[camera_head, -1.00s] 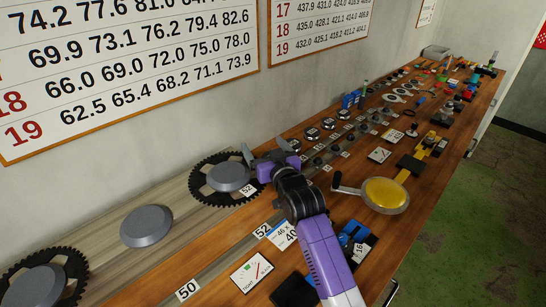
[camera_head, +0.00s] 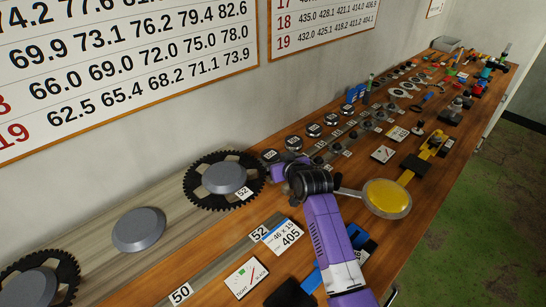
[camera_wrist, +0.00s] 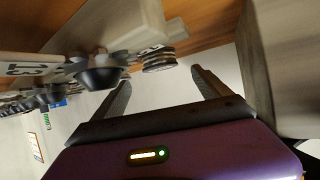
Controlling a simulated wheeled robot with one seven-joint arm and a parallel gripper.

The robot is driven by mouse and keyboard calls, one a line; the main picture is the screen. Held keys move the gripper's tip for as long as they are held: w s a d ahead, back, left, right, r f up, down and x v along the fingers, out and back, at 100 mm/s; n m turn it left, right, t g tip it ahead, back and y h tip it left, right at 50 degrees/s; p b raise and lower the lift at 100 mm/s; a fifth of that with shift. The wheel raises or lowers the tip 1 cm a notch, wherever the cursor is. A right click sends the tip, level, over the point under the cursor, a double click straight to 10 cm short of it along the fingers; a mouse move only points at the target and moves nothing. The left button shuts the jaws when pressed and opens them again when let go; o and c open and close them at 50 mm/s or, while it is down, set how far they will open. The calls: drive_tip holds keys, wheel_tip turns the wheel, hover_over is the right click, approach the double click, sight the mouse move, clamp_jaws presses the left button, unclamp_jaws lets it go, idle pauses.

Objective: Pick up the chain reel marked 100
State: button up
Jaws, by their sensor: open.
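Several small dark chain reels with pale top labels stand in a row along the wall side of the bench, the nearest one (camera_head: 270,155) just beyond my gripper. Others show behind it, such as a second reel (camera_head: 293,143) and a third (camera_head: 313,130). Their numbers are too small to read, so I cannot tell which is marked 100. My gripper (camera_wrist: 160,78) is open and empty, its two dark fingers apart in the wrist view. In that tilted view a low ridged round thing, likely a reel (camera_wrist: 158,61), appears beyond the gap between the fingertips. My fingertips are hidden in the head view.
A large black chainring (camera_head: 205,201) on a grey hub is left of my gripper. Small sprockets on a rail (camera_head: 338,146) stand right of the reels. A yellow round pan (camera_head: 387,198) is right of my arm. A gauge card (camera_head: 247,277) lies in front.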

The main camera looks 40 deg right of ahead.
sight(271, 156)
drive_tip(key=shift+p+x, duration=0.6)
drive_tip(key=shift+x, duration=2.35)
drive_tip(key=shift+s+f, duration=0.15)
clamp_jaws()
